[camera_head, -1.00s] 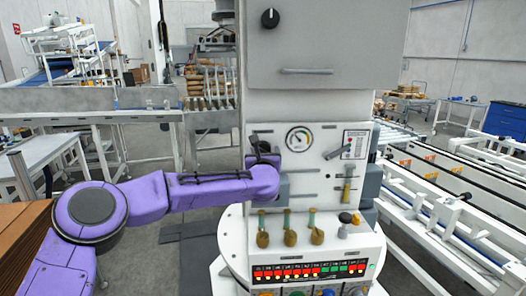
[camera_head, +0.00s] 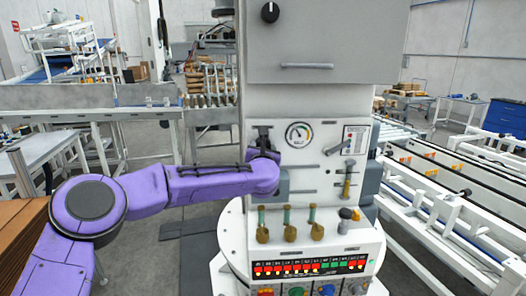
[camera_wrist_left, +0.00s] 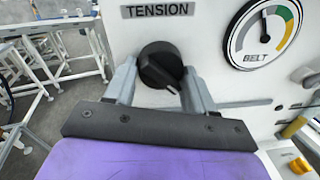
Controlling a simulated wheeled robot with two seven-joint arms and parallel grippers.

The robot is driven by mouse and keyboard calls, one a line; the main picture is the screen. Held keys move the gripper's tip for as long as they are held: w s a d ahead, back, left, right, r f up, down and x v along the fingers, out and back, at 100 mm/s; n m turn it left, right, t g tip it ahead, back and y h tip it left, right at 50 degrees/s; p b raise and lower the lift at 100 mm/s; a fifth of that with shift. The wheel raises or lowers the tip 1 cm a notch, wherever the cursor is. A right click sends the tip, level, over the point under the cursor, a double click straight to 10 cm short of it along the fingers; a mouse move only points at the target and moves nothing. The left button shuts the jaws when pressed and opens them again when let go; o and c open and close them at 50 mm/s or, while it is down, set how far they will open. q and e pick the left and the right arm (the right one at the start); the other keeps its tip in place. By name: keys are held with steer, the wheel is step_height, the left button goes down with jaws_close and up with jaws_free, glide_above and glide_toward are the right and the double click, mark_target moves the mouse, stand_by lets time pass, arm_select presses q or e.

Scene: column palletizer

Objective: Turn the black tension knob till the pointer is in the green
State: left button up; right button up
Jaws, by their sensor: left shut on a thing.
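The black tension knob (camera_wrist_left: 160,66) sits under the TENSION label (camera_wrist_left: 158,10) in the left wrist view. My left gripper (camera_wrist_left: 162,84) is shut on it, one finger on each side. In the head view my left gripper (camera_head: 264,140) is at the panel, and the knob is largely hidden there. The round BELT gauge (camera_wrist_left: 264,36) is right of the knob and also shows in the head view (camera_head: 299,135). Its black pointer stands near upright, left of the green band (camera_wrist_left: 286,14). My right gripper is not in view.
The white machine panel also carries a lever (camera_head: 346,146), a yellow-handled part (camera_head: 347,184), several olive-tipped levers (camera_head: 289,232) and a lit button row (camera_head: 310,267). Another black knob (camera_head: 270,12) is on the upper cabinet. A roller conveyor (camera_head: 440,190) runs at right.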

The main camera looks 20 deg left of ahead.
arm_select(q)
steer(key=shift+r+m, duration=0.15)
steer(key=shift+m, duration=1.05)
steer(key=o, duration=1)
steer(key=shift+s, duration=0.25)
steer(key=b+v, duration=0.4)
steer(key=v, duration=0.6)
steer(key=shift+b, duration=0.3)
